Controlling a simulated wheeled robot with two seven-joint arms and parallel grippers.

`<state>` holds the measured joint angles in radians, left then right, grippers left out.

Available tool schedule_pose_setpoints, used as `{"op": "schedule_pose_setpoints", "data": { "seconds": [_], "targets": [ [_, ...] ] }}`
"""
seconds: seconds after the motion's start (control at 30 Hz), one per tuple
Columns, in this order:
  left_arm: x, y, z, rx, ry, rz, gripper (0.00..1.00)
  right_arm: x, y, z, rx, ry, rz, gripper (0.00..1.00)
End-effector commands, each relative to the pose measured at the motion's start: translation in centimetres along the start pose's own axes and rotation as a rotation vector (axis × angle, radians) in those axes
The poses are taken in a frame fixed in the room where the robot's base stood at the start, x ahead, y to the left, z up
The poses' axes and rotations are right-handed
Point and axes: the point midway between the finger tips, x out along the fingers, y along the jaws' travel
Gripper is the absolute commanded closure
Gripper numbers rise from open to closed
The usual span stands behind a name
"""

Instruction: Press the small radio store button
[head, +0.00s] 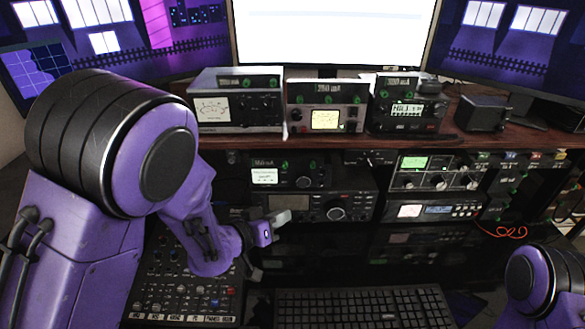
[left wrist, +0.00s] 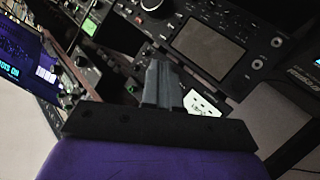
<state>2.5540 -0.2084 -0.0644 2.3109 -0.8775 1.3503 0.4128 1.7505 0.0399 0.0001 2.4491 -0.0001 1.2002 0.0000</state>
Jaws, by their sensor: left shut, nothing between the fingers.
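Several radios are in view, and I cannot tell for certain which is the small radio or which of its buttons is store. A compact radio (head: 318,180) with a lit white screen and small knobs sits in the rack under the shelf. A wider radio (head: 305,208) with a dark screen and a round dial is below it. My left gripper (head: 280,217) is shut and empty, in front of the wider radio's left part and partly covering it. In the left wrist view, the shut fingers (left wrist: 162,83) point toward radio faces, near a dark-screen panel (left wrist: 208,46).
Three meter radios, including one with a lit yellow screen (head: 325,119), stand on the wooden shelf (head: 245,138). A mixer panel (head: 185,285) lies under my left arm. A keyboard (head: 365,307) is at the front. A red cable (head: 503,232) hangs at the right.

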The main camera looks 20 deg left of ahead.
Motion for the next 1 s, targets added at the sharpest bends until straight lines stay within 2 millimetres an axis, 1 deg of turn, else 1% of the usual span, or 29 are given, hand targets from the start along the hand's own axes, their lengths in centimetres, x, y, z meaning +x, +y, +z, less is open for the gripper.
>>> {"op": "schedule_pose_setpoints", "data": {
  "seconds": [0.27, 0.47, 0.87, 0.9, 1.0],
  "targets": [
    [0.2, 0.2, 0.1, 0.002, -0.002, 0.005, 1.00, 0.0, 0.1, 0.1, -0.001, -0.002, 0.001, 0.57],
    [0.7, -0.1, -0.2, 0.001, -0.002, 0.004, 1.00, 0.1, 0.0, 0.1, -0.001, -0.002, 0.001, 0.57],
    [4.5, -3.2, -3.0, 0.001, -0.001, 0.001, 1.00, 0.8, 0.0, 0.4, 0.000, -0.001, 0.001, 0.57],
    [4.8, -3.3, -3.5, -0.001, -0.001, 0.001, 1.00, 0.4, 0.0, 0.2, 0.000, -0.001, 0.001, 0.57],
    [5.5, -3.9, -4.0, -0.001, -0.001, 0.001, 1.00, 0.2, 0.0, 0.1, 0.000, -0.001, 0.001, 0.57]
  ]
}}
